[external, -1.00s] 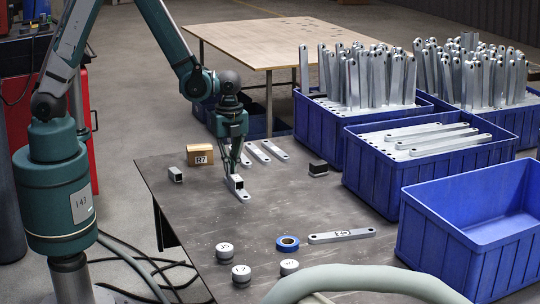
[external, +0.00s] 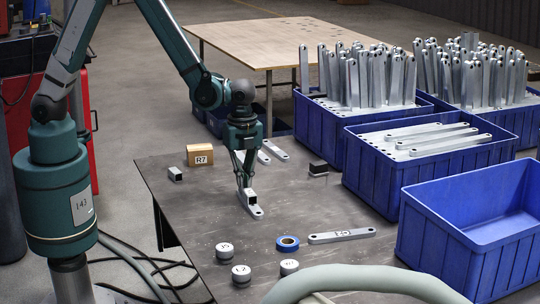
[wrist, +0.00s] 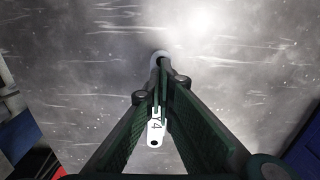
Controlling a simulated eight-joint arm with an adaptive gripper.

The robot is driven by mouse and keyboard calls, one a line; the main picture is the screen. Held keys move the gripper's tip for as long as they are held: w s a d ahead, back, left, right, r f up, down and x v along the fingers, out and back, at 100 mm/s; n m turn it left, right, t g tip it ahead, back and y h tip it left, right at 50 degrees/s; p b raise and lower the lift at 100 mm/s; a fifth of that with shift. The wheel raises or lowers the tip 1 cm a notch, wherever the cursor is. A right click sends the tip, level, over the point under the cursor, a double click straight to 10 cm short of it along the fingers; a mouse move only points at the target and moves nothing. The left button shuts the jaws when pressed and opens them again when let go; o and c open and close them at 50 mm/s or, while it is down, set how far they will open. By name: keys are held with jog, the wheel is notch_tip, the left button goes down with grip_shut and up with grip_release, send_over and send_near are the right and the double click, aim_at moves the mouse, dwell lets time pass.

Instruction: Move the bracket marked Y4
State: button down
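The bracket marked Y4 (external: 254,211) is a light metal bar with a hole near its end, in the middle of the dark table. Its Y4 label shows in the wrist view (wrist: 156,128), between my fingers. My gripper (external: 244,185) points down and is shut on the bracket, with a finger on each side of it. The far end of the bracket sticks out past the fingertips in the wrist view. The fingers hide part of its middle. I cannot tell whether it touches the table.
A bracket (external: 341,236) and blue tape (external: 287,243) lie at front right. Round weights (external: 241,273) stand in front. A box marked R7 (external: 200,154), a black block (external: 318,168) and brackets (external: 273,149) are behind. Blue crates (external: 473,243) line the right side; the front one is empty.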

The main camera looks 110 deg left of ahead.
aim_at(249, 190)
jog(key=w+d, duration=0.6)
jog(key=shift+w+d, duration=0.1)
dwell(0.4)
jog(key=shift+s+a, duration=0.55)
jog(key=shift+a, duration=0.05)
jog(key=shift+s+a+r, duration=0.5)
jog(key=shift+s+a, duration=0.35)
jog(key=shift+s, duration=0.05)
notch_tip(249, 190, up, 8)
jog(key=shift+f+p, duration=0.1)
jog(key=shift+p, duration=0.9)
jog(key=shift+r, duration=0.65)
jog(key=shift+d+r, duration=0.1)
